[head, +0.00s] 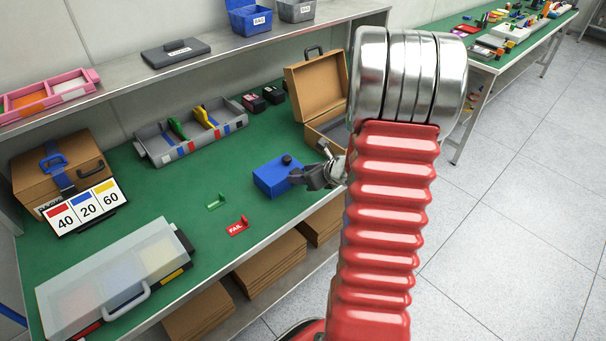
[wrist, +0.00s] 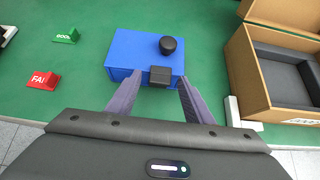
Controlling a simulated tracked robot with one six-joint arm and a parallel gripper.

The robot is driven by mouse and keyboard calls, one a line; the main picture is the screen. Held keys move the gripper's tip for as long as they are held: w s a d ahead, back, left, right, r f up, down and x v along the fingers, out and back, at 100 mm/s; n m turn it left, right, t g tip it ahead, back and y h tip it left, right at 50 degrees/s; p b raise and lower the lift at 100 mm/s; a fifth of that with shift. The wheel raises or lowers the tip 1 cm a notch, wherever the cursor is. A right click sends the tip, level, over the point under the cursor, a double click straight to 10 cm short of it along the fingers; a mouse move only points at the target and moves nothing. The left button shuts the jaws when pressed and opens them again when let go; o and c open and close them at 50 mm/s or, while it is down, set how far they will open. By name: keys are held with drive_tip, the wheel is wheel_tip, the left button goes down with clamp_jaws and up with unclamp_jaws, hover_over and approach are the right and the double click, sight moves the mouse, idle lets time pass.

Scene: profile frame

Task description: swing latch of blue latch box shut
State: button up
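The blue latch box (head: 272,177) sits on the green bench top near its front edge. In the wrist view the blue box (wrist: 130,50) has a round black knob on its top (wrist: 168,45) and a small black latch block (wrist: 160,76) at its near edge. My gripper (head: 300,174) is at the box's right side in the head view. In the wrist view my gripper (wrist: 158,97) has its two fingers apart, one on each side of the latch block, with nothing held between them. Whether the fingertips touch the box I cannot tell.
An open brown case (head: 312,88) stands right of the box. A red FAIL marker (head: 238,226) and green GOOD marker (head: 216,202) lie to the left. A grey tool tray (head: 190,150) sits behind.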

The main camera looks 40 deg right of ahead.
drive_tip(key=v, duration=1.3)
drive_tip(key=shift+s+r, duration=0.2)
drive_tip(key=shift+s, duration=0.15)
drive_tip(key=shift+n, duration=0.3)
idle(0.4)
drive_tip(key=s+a+n+g+y, duration=0.1)
drive_tip(key=s+a+n+g, duration=0.2)
drive_tip(key=a+n, duration=0.6)
drive_tip(key=s+a+n+g+y, duration=0.1)
drive_tip(key=s+a+n+g, duration=0.2)
drive_tip(key=a+n, duration=0.6)
drive_tip(key=s+a+r+n+t+h, duration=0.1)
drive_tip(key=s+a+r+n+h, duration=0.1)
drive_tip(key=a+r+n, duration=1)
drive_tip(key=s+a+n, duration=0.1)
drive_tip(key=n, duration=0.4)
drive_tip(key=shift+a, duration=0.2)
